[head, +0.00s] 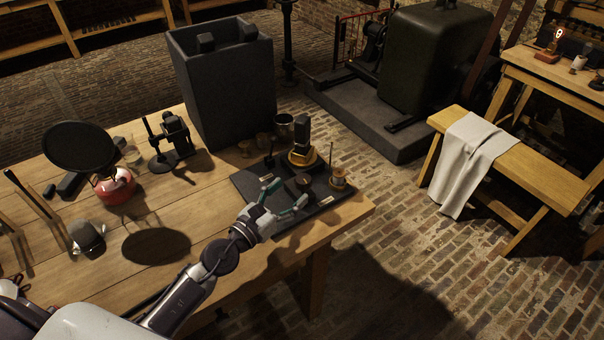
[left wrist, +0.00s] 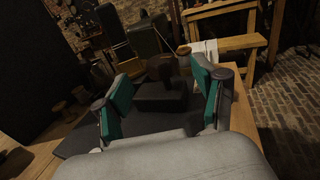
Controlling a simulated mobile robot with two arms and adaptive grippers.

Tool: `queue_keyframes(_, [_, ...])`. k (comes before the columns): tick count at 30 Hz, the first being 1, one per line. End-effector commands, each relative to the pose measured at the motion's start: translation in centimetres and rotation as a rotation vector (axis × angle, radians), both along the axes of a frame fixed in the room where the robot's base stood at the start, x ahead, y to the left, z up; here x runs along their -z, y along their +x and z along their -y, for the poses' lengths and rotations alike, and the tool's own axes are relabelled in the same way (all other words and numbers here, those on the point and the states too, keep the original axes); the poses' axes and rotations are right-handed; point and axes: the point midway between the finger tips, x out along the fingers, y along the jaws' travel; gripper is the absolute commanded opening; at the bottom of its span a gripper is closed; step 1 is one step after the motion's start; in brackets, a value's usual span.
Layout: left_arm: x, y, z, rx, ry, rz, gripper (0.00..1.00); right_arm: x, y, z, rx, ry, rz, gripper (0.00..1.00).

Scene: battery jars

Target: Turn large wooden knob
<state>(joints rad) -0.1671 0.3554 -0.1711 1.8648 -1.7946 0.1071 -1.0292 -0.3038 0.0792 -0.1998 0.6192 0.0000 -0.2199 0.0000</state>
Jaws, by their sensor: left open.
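A dark, round-topped wooden knob (head: 304,181) stands on a dark board (head: 245,183) near the table's right corner. In the left wrist view, a dark knob (left wrist: 163,70) rises from a block straight ahead, between the finger lines; it is dim and its grain cannot be told. My left gripper (head: 285,194) is open, with its green-padded fingers spread and pointing at the knob from the near left. In the left wrist view the gripper (left wrist: 161,88) shows nothing held. Contact with the knob cannot be told.
On the board, a brass-based black upright (head: 303,145) stands behind the knob and a spool-like piece (head: 338,179) to its right. A tall dark jar (head: 222,85) stands behind.

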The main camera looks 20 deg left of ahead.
Motion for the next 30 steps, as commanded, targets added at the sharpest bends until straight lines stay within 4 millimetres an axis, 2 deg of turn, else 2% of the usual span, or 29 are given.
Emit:
queue_keyframes(3, [-0.2, 2.4, 0.8, -0.001, -0.002, 0.002, 0.7, -0.4, 0.0, 0.0, 0.0, 0.0, 0.0, 0.4])
queue_keyframes(9, [0.0, 4.9, 1.8, -0.001, -0.001, 0.001, 0.7, -0.5, 0.1, 0.0, 0.0, 0.0, 0.001, 0.4])
queue_keyframes(14, [0.0, 5.6, 2.1, 0.0, 0.0, 0.0, 0.7, -0.5, 0.2, 0.0, 0.0, 0.0, 0.002, 0.4])
queue_keyframes(22, [0.1, 5.7, 2.1, 0.0, 0.0, -0.001, 0.7, -0.5, 0.3, 0.0, 0.0, 0.0, 0.004, 0.4])
queue_keyframes(30, [0.1, 5.7, 2.0, -0.001, 0.0, -0.001, 0.25, -0.5, 0.4, 0.0, 0.0, 0.0, 0.004, 0.4])
